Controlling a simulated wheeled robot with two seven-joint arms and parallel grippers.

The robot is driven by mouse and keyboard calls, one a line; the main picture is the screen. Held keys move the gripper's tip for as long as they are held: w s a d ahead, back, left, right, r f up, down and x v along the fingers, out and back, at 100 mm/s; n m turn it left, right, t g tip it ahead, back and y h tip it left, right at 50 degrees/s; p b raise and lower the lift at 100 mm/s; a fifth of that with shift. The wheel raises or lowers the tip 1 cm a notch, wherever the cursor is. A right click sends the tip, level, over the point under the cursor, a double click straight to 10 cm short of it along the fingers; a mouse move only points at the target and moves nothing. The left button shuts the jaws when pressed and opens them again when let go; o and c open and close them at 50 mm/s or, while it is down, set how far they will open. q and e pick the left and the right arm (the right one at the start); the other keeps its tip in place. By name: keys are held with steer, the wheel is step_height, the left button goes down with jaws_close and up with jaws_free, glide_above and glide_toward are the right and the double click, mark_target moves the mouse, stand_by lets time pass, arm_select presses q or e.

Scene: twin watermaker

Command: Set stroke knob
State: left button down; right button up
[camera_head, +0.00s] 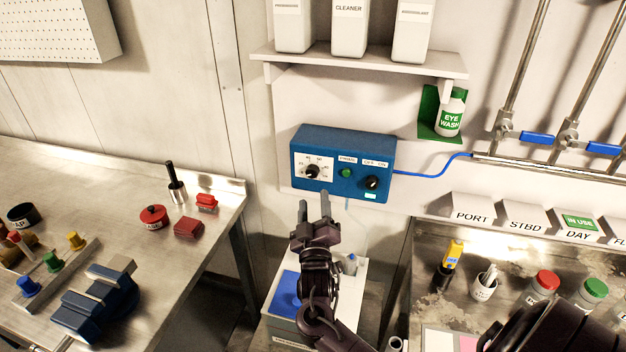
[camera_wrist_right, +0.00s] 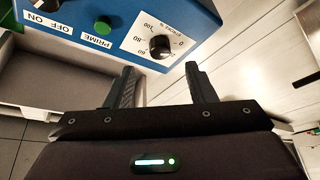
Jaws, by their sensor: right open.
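The stroke knob (camera_head: 312,171) is a black round knob on a white numbered dial plate, at the left of the front of a blue control box (camera_head: 335,143). My right gripper (camera_head: 315,219) is just below the box, its fingers pointing up towards it. In the right wrist view the knob (camera_wrist_right: 160,47) shows beyond the gap between the two spread fingers (camera_wrist_right: 160,72). My left gripper is not in view.
The box also carries a green PRIME button (camera_head: 346,173) and a black OFF/ON knob (camera_head: 372,182). A blue cable (camera_head: 437,168) leaves its right side. A shelf (camera_head: 360,63) with white bottles is above. A metal bench (camera_head: 225,187) stands at left.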

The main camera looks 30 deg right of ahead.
mark_target(311, 177)
steer(key=p+x, duration=0.2)
steer(key=x, duration=0.5)
steer(key=shift+w+d+r+p, duration=0.1)
steer(key=shift+w+p, duration=0.1)
steer(key=shift+p, duration=0.1)
steer(key=c, duration=1)
steer(key=shift+o, duration=0.2)
steer(key=shift+f+m+b, duration=0.25)
steer(key=shift+m+b, duration=0.15)
steer(key=shift+b, duration=0.25)
steer(key=m+g+h+b, duration=0.1)
steer(key=m+b, duration=0.2)
steer(key=b, duration=0.1)
steer(key=m+g+h+b, duration=0.1)
steer(key=m+h+b, duration=0.1)
steer(key=m+b, duration=0.1)
steer(key=m+h+b, duration=0.2)
steer(key=m+b, duration=0.2)
steer(key=shift+w+a+f+g+b, duration=0.25)
steer(key=shift+f+g+b, duration=0.05)
steer(key=shift+g+b, duration=0.1)
steer(key=shift+r+m+g+h+b, duration=0.25)
steer(key=shift+m+g+h+b, duration=0.4)
steer(key=shift+m+b, duration=0.7)
steer(key=shift+m, duration=0.35)
